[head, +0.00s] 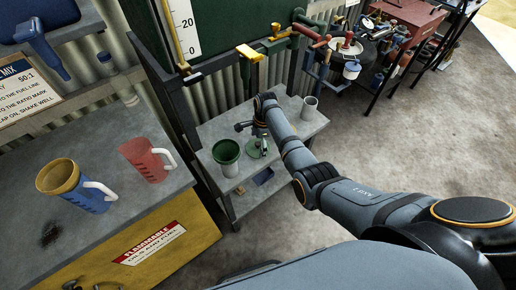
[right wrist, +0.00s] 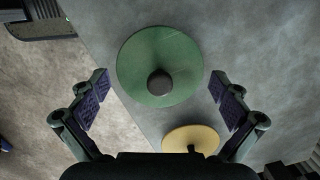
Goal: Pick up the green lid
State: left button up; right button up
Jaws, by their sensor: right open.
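The green lid (right wrist: 135,62) is a flat round disc with a dark knob, lying on a grey surface near its edge in the right wrist view. In the head view the lid (head: 252,152) is on the small grey bench, partly hidden by my right gripper. My right gripper (right wrist: 162,88) is open and empty, its fingers apart to either side, with the lid ahead of the fingertips. In the head view the gripper (head: 260,132) hangs over the bench by the lid. My left gripper is in neither view.
A yellow lid (right wrist: 190,136) lies close to the green lid, between my fingers and the palm in the picture. Blue (head: 88,198) and red (head: 143,160) jugs stand on the left cabinet.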

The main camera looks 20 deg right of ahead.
jog(key=c, duration=1)
jog(key=shift+s+r, duration=0.15)
jog(key=shift+s, duration=0.1)
jog(key=c, duration=0.5)
jog(key=shift+s, duration=0.1)
jog(key=shift+c, duration=1.4)
